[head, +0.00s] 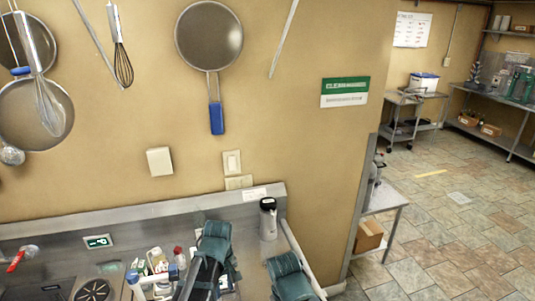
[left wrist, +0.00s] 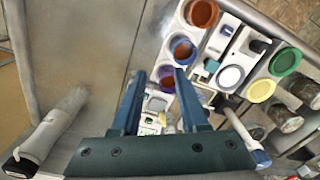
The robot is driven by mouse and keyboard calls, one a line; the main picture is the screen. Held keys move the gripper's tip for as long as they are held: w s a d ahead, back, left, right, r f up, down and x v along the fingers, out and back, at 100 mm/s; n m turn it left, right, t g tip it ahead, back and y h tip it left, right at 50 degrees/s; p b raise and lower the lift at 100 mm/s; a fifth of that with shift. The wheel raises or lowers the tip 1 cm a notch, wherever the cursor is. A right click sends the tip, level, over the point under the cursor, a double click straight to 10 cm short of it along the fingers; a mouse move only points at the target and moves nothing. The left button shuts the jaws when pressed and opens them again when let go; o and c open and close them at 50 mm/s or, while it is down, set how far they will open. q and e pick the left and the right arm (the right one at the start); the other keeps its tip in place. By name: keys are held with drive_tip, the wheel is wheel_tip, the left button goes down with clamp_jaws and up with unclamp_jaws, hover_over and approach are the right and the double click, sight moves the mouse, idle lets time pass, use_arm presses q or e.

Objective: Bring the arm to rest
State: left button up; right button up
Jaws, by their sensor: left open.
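My left gripper (left wrist: 159,73) is open, its two teal fingers spread with nothing held between them. In the left wrist view it is above the counter, over small white items and a purple-rimmed cup (left wrist: 167,80). In the head view, my left arm is at the bottom centre; its fingertips cannot be made out there. A green and black part of another arm of mine shows at the bottom right of centre. My right gripper cannot be seen.
Round containers, including a green one (left wrist: 285,62) and a yellow one (left wrist: 260,90), stand near the fingers. A flask (head: 268,220) stands by the wall. Small bottles (head: 150,268) crowd the counter left of my arm. Utensils, including a strainer (head: 208,37), hang above.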

use_arm(q)
drive_tip(key=s+d+f+m+b, duration=0.2)
drive_tip(key=s+f+m+b, duration=0.1)
drive_tip(key=m, duration=0.1)
drive_tip(key=s+d+f+m+b, duration=0.2)
drive_tip(key=s+f+m+b, duration=0.1)
drive_tip(key=s+f+m, duration=0.1)
drive_tip(key=s+d+f+m+b, duration=0.2)
drive_tip(key=s+f+m+b, duration=0.1)
drive_tip(key=s+m, duration=0.1)
drive_tip(key=shift+d+f+y, duration=0.2)
drive_tip(key=shift+d+y, duration=0.2)
idle(0.4)
